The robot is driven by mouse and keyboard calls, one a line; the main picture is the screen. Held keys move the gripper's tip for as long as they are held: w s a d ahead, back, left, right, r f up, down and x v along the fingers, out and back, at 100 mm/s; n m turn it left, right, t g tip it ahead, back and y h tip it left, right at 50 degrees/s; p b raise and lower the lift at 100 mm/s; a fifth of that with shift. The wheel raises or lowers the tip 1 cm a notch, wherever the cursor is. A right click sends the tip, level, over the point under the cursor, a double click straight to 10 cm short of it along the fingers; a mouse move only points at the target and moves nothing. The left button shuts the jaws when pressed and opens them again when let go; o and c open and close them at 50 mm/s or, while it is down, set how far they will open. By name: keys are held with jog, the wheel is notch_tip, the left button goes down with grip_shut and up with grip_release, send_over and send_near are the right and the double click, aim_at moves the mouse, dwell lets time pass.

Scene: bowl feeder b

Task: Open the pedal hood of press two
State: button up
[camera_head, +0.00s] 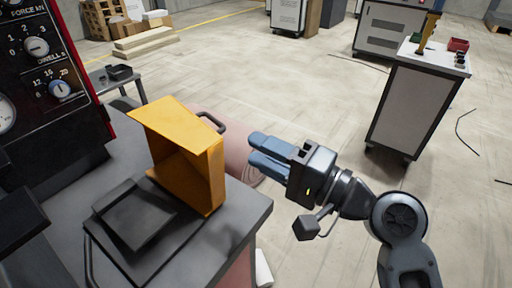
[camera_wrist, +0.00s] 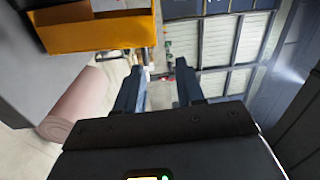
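The yellow hood (camera_head: 190,160) stands on the dark table, beside a black pedal plate (camera_head: 135,220). Its open side faces toward the plate, and a dark curved handle (camera_head: 213,121) sticks out from its upper right side. My gripper (camera_head: 255,148) is to the right of the hood, apart from it, with its blue fingers pointing left toward it. In the wrist view, part of the yellow hood (camera_wrist: 95,36) shows at the upper left, and my gripper's fingers (camera_wrist: 158,72) are apart with nothing between them.
A black control panel with a red edge (camera_head: 52,80) stands at the left. A pinkish roll or drum (camera_head: 228,150) is behind the table; it also shows in the wrist view (camera_wrist: 85,105). A white cabinet (camera_head: 410,105) stands at the right. The floor between is mostly clear.

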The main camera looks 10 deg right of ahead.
jog(key=shift+s+d, duration=0.35)
jog(key=shift+d, duration=0.1)
